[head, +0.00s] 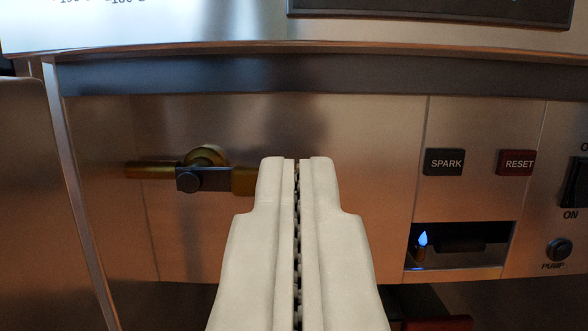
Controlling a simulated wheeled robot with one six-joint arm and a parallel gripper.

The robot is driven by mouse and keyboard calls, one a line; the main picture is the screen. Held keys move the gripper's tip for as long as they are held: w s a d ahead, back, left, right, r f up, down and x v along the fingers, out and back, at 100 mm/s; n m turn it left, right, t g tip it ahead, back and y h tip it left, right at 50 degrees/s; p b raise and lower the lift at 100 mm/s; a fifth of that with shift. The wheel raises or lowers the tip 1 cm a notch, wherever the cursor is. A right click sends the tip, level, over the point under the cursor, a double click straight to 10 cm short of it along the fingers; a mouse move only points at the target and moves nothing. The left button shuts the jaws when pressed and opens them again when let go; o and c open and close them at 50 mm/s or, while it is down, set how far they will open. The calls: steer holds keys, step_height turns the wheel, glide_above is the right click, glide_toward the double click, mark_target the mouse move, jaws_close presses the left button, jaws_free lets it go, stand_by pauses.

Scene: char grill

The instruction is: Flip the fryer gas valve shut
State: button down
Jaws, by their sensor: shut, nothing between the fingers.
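The gas valve (204,157) is on the fryer's front panel, left of centre. It has a round brass body and a brass pipe stub (150,169) running left. A dark bar with a round bolt (189,180) lies level across it and ends at a brass piece (243,181) on the right. My gripper (295,160) is shut and empty. Its fingertips show just right of that brass piece and cover what lies behind them. I cannot tell whether they touch it.
To the right are a SPARK button (444,162), a RESET button (516,162), a window with a blue pilot flame (422,239), a PUMP knob (559,249) and an ON switch (575,183). A dark ledge (250,76) runs above. Bare panel (375,150) lies right of my gripper.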

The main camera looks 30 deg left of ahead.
step_height(320, 180, up, 3)
glide_above(254, 178)
steer(key=d, duration=0.4)
steer(key=shift+w+a+f, duration=0.1)
steer(key=shift+a+f, duration=0.05)
steer(key=shift+f, duration=0.8)
steer(key=shift+a+f, duration=0.15)
steer(key=shift+f, duration=0.8)
steer(key=shift+w+f+m, duration=0.1)
steer(key=shift+m, duration=0.2)
